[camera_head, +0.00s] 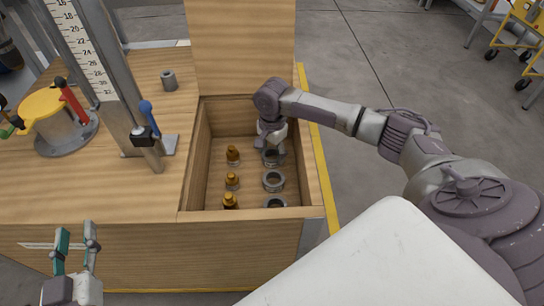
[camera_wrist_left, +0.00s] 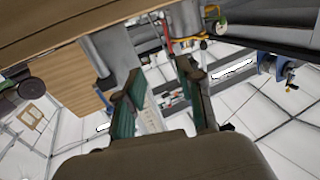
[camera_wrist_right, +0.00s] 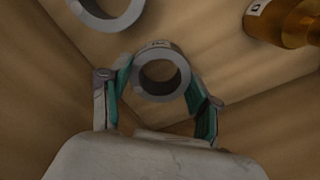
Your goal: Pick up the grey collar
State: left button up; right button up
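Several grey collars lie in a row on the right side of the wooden box. The farthest grey collar (camera_head: 271,160) is under my right gripper (camera_head: 272,145). In the right wrist view this collar (camera_wrist_right: 160,94) sits between the fingertips of my right gripper (camera_wrist_right: 159,66), which is open around it. I cannot tell whether the pads touch it. The middle collar (camera_head: 273,181) and a near collar (camera_head: 274,203) lie closer to the box's front wall. My left gripper (camera_head: 76,240) is open and empty, in front of the workbench; its fingers also show in the left wrist view (camera_wrist_left: 158,65).
The wooden box (camera_head: 252,215) has a raised lid (camera_head: 240,45). Brass fittings (camera_head: 232,181) stand left of the collars. A small grey cylinder (camera_head: 169,80), a post with a scale (camera_head: 88,50) and a yellow-topped stand (camera_head: 45,105) are on the workbench (camera_head: 110,190).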

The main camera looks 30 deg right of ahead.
jog(key=c, duration=0.5)
jog(key=shift+o, duration=0.2)
jog(key=shift+r, duration=0.1)
